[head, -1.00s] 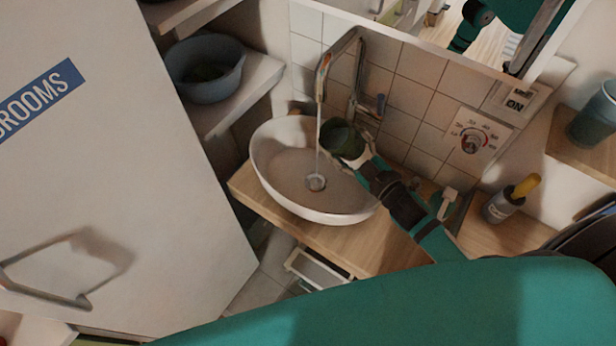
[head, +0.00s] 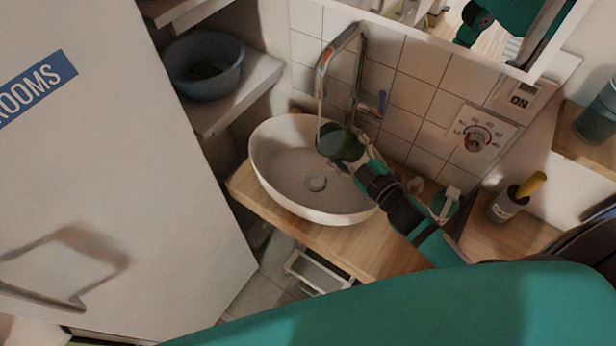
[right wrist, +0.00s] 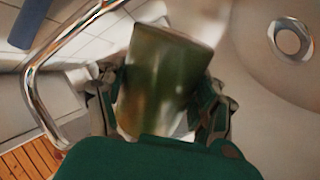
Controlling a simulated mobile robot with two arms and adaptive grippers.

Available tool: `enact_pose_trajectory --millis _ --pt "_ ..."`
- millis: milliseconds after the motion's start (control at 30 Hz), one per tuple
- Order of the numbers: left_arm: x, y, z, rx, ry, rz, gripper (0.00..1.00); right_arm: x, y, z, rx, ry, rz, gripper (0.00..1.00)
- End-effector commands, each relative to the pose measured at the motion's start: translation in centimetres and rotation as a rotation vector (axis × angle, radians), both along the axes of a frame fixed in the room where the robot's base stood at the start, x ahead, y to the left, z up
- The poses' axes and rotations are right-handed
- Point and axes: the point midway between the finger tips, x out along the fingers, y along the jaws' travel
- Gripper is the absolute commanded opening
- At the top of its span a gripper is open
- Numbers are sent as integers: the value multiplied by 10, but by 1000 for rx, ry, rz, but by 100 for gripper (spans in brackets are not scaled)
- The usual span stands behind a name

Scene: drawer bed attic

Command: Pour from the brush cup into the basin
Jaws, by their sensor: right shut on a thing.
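The dark green cup (head: 341,143) is over the back right part of the white oval basin (head: 262,165), below the tap. My right gripper (head: 359,161) is shut on it. In the right wrist view the cup (right wrist: 163,75) sits between the two fingers of the gripper (right wrist: 160,108). The cup looks tilted, with its mouth toward the left and the basin's middle. What is inside it is not clear. A thin stream from the tap (head: 322,75) drops to the cup's mouth. The basin's drain (head: 316,183) is clear of the cup. My left gripper is not in view.
The basin stands on a wooden counter (head: 375,250). A tiled wall (head: 410,70) and mirror are close behind. A blue-grey bowl (head: 205,65) is on a shelf at left, beside a white door (head: 110,190).

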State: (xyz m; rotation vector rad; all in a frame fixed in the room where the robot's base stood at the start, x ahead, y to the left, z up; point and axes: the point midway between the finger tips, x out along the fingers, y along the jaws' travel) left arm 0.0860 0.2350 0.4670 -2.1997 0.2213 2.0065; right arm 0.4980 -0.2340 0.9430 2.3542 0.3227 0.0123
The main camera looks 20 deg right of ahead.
Motion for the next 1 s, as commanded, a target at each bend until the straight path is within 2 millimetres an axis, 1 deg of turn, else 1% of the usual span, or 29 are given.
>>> enact_pose_trajectory --millis 367,433,1000 --pt "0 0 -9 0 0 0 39 0 1 -7 -50 -10 1 26" --pt "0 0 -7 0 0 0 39 0 1 -4 -60 -12 1 26" --pt "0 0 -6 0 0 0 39 0 1 0 -126 -21 0 26"
